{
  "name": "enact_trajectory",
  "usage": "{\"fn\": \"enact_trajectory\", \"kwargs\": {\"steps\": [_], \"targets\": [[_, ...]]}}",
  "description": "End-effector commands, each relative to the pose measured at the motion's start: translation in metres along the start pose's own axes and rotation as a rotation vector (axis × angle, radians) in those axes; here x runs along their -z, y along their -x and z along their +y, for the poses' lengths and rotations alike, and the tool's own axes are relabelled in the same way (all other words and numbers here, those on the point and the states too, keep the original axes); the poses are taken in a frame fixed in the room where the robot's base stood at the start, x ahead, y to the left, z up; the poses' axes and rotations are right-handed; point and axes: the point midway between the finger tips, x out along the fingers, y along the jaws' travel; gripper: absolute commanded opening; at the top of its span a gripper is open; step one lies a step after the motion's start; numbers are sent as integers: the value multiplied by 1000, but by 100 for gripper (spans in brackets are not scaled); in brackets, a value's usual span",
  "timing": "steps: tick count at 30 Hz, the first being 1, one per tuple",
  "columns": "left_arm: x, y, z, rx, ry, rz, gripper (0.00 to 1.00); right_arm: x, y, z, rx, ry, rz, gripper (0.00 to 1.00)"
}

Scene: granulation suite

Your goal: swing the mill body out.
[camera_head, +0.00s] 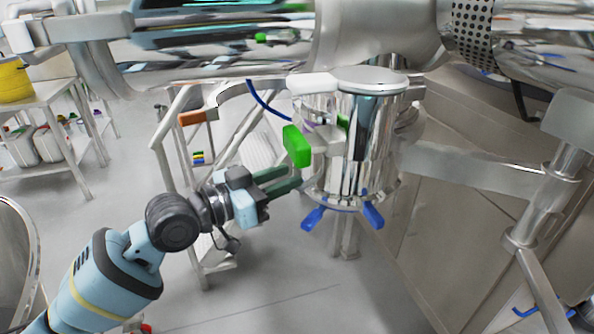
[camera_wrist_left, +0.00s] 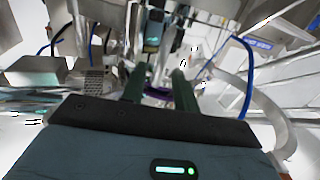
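The mill body (camera_head: 368,135) is a shiny upright metal cylinder with a flat lid, right of centre in the head view. A bright green block-shaped handle (camera_head: 296,146) sticks out on its left side. Blue levers (camera_head: 314,218) hang at its lower rim. My left gripper (camera_head: 294,177) comes in from the left, just below the green handle and close to the cylinder. In the left wrist view its two dark green fingers (camera_wrist_left: 160,85) stand apart, with no held object clear between them; contact with the mill cannot be told. My right gripper is not in view.
A metal step frame with railings (camera_head: 168,150) stands behind my left arm. A horizontal steel arm (camera_head: 465,168) joins the mill to a post at right. Large steel equipment (camera_head: 375,30) hangs overhead. A white table (camera_head: 45,98) is far left. Floor below is open.

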Motion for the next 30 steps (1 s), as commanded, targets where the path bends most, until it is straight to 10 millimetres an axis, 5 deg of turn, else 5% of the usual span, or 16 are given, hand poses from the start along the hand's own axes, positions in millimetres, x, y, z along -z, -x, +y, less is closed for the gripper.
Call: {"fn": "enact_trajectory", "kwargs": {"steps": [7,19,26,30], "targets": [[1,-29,0,0,-1,1,30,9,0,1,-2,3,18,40],[0,-36,0,0,-1,0,30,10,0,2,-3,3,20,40],[0,-35,0,0,-1,0,0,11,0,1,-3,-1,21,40],[0,-35,0,0,-1,0,0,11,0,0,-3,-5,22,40]]}}
